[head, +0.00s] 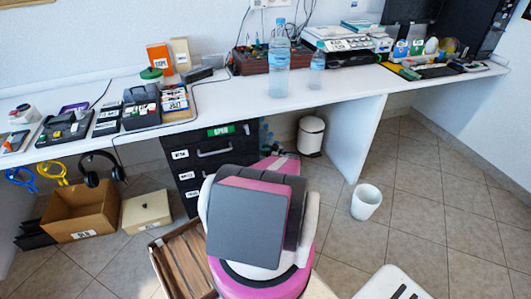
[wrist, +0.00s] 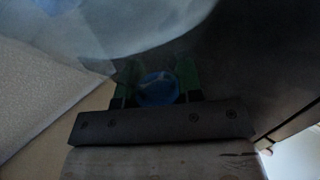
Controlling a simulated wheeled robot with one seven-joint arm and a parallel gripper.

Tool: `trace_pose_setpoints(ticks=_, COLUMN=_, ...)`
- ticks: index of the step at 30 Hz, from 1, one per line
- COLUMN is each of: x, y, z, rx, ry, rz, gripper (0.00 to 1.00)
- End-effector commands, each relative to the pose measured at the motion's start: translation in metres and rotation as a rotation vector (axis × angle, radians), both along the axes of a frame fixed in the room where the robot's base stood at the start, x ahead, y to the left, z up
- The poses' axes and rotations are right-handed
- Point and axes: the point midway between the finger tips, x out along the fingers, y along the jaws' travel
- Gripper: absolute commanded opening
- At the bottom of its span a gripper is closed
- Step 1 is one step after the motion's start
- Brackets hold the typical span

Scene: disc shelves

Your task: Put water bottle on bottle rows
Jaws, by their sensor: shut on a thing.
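In the wrist view my gripper (wrist: 157,82) has its green finger pads on either side of a round blue cap, that of a water bottle (wrist: 158,92). It is shut on this bottle. A large translucent shape fills the top left of that view; I cannot tell whether it is the same bottle's body. In the head view my arm hides the gripper. Bottles (head: 265,134) show under the desk, beside the black drawer unit, partly hidden by my arm. A large clear bottle (head: 279,68) and a smaller one (head: 317,70) stand upright on the desk.
The white desk (head: 230,101) spans the view, with a panel leg at right. Below it are the drawer unit (head: 205,150), a white bin (head: 310,136), a cardboard box (head: 80,211) and a wooden crate (head: 183,262). A white bucket (head: 366,202) stands on open tiled floor.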

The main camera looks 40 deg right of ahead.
Motion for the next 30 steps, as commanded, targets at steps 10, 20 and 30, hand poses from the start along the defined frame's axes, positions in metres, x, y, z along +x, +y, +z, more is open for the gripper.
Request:
trace_pose_setpoints(ticks=10, x=0.000, y=0.000, z=-0.029, rx=0.001, ry=-0.005, rz=0.000, gripper=0.00)
trace_pose_setpoints(ticks=20, x=0.000, y=0.000, z=-0.060, rx=0.002, ry=-0.004, rz=0.000, gripper=0.00)
trace_pose_setpoints(ticks=30, x=0.000, y=0.000, z=-0.061, rx=0.001, ry=-0.005, rz=0.001, gripper=0.00)
